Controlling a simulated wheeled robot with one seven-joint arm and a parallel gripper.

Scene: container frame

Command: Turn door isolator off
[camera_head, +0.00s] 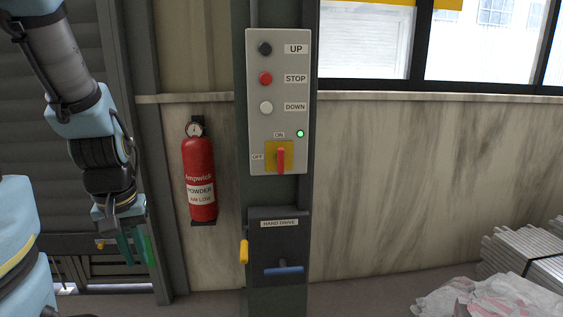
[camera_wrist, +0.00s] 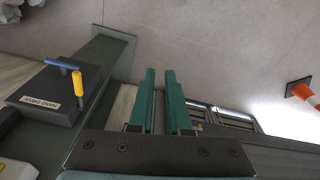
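The door isolator (camera_head: 281,160) is a red handle on a yellow plate, low on a light grey control panel (camera_head: 279,124). The handle stands upright, pointing at the ON label; the OFF label is to its left. A green light (camera_head: 300,133) glows above and right of it. My gripper (camera_head: 138,249) hangs at the left of the head view, well left of and below the isolator, pointing down. In the wrist view its two green fingers (camera_wrist: 164,90) are apart a little, with nothing between them.
A red fire extinguisher (camera_head: 199,178) hangs on the wall between my gripper and the panel. Below the panel is a dark hand drive box (camera_head: 279,245) with yellow and blue handles. Metal sheets (camera_head: 530,258) lie at the right. A traffic cone (camera_wrist: 304,93) stands on the floor.

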